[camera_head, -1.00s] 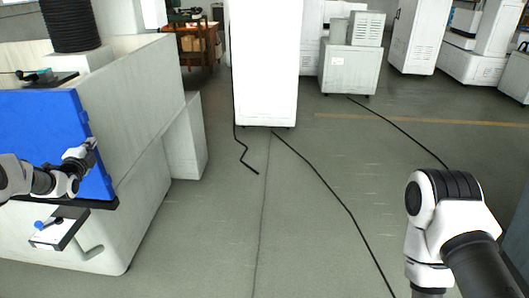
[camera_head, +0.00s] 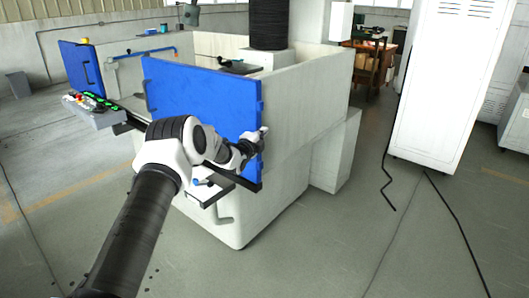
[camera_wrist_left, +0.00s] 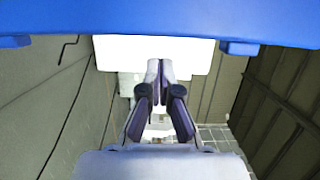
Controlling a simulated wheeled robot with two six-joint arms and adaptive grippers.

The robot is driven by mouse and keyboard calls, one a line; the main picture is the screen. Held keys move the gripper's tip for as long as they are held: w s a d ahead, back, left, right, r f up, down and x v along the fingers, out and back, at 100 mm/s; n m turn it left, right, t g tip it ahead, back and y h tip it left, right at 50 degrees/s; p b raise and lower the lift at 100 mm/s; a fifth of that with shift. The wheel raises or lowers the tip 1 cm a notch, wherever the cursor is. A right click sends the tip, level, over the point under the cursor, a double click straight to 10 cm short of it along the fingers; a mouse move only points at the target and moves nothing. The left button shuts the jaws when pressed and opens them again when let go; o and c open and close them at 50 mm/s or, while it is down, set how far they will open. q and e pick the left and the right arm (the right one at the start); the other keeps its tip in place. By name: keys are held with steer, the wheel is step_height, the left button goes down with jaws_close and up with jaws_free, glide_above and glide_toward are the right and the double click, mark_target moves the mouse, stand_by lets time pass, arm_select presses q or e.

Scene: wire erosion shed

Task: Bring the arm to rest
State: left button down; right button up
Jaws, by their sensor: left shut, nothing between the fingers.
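My left arm (camera_head: 165,165) comes in from the lower left in the head view. My left gripper (camera_head: 264,131) is at the right edge of a blue door panel (camera_head: 200,95) on the white machine. Whether it touches the panel I cannot tell. In the left wrist view the fingers (camera_wrist_left: 160,68) meet at their tips, with nothing between them. The blue panel crosses the top of that view (camera_wrist_left: 180,18). My right gripper is not in view.
The white machine tank (camera_head: 300,150) stands right behind the panel. A small shelf with a blue-knobbed part (camera_head: 205,190) sits below the gripper. A control panel (camera_head: 97,108) juts out left. A tall white cabinet (camera_head: 440,85) and black cables (camera_head: 458,230) are at right; floor between is open.

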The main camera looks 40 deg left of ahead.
arm_select(q)
steer(key=d+v, duration=0.2)
steer(key=v, duration=0.9)
steer(key=d+f+m+g+h, duration=0.3)
steer(key=d+f, duration=0.8)
steer(key=f, duration=0.1)
steer(key=s+d+f+n+g+h, duration=0.2)
steer(key=s+d+f+g, duration=0.3)
steer(key=s+d+f, duration=0.85)
steer(key=s+d+f+n+g, duration=0.35)
steer(key=s+f, duration=0.45)
steer(key=s, duration=0.4)
steer(key=s+d+n+g+y, duration=0.1)
steer(key=s+n+g, duration=0.5)
steer(key=s+n, duration=0.7)
steer(key=s, duration=0.5)
steer(key=shift+s, duration=0.3)
